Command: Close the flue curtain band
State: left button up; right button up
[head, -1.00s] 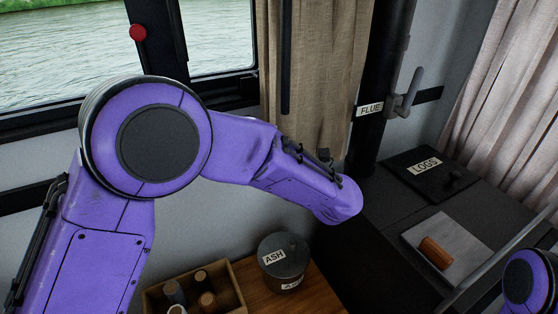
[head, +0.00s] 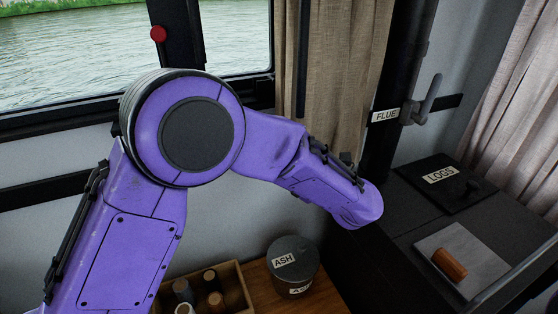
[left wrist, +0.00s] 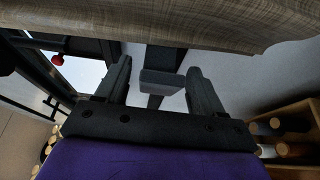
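The beige curtain (head: 345,75) hangs beside the dark flue pipe (head: 400,75), which carries a FLUE label. It also spans the top of the left wrist view (left wrist: 130,22). I cannot clearly pick out the curtain band. My left arm reaches across below the curtain; its gripper is hidden in the head view. In the left wrist view my left gripper (left wrist: 160,76) has its fingers spread. A dark grey block (left wrist: 161,82) shows between them, with a gap at the left finger; whether the right finger touches it is unclear. My right gripper is out of view.
The black stove top holds a LOGS plate (head: 440,174) and a brown roll on a grey slab (head: 490,253). A grey handle (head: 428,98) stands beside the flue. An ASH tin (head: 293,262) and a wooden box of bottles (head: 240,278) sit below my left arm.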

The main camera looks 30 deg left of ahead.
pick_arm(q)
jog(key=shift+s+d+f, duration=0.1)
jog(key=shift+s+d, duration=0.05)
jog(key=shift+d, duration=0.15)
jog(key=b+v, duration=0.2)
jog(key=v, duration=0.4)
jog(key=shift+d, duration=0.4)
jog(key=shift+c, duration=0.3)
